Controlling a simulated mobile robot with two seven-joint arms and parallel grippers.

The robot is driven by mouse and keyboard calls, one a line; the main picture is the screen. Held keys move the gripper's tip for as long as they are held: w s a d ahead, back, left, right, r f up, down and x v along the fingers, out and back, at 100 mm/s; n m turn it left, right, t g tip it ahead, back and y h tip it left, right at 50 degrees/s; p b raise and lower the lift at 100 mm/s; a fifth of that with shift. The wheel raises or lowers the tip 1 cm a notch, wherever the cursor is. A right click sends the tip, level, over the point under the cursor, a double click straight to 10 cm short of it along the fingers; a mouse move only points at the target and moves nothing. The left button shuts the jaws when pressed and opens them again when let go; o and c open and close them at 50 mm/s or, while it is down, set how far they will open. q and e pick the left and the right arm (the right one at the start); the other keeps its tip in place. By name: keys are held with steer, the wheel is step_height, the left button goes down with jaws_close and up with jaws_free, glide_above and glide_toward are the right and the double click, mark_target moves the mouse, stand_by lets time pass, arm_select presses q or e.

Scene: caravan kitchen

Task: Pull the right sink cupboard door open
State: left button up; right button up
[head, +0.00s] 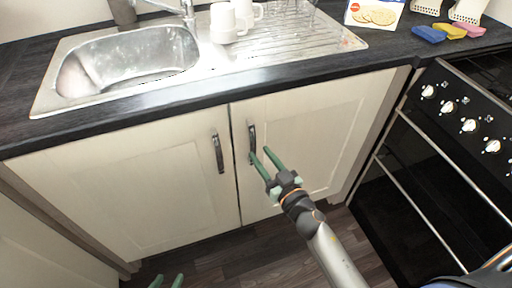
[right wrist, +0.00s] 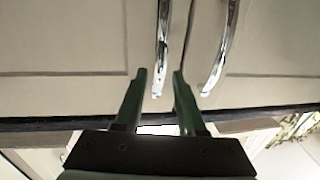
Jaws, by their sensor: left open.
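The right sink cupboard door (head: 315,125) is cream and stands shut. Its dark upright bar handle (head: 252,138) is near the door's left edge. My right gripper (head: 258,152) is open, with its green fingertips at the lower part of this handle. In the right wrist view, a shiny handle (right wrist: 162,45) lines up with the gap between the two fingers (right wrist: 159,73). I cannot tell whether the fingers are around it or just in front. My left gripper (head: 166,281) is open and empty, low at the bottom edge, with only its fingertips showing.
The left cupboard door (head: 130,190) is shut, its handle (head: 217,153) close beside the right one. The dark worktop edge (head: 200,98) overhangs both doors. A black oven (head: 430,190) stands at the right. The wooden floor (head: 250,255) before the cupboard looks clear.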

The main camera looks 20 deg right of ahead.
steer(key=shift+w+a, duration=0.2)
steer(key=shift+w, duration=0.75)
steer(key=shift+w+a, duration=0.2)
steer(key=shift+w, duration=0.75)
jaws_close()
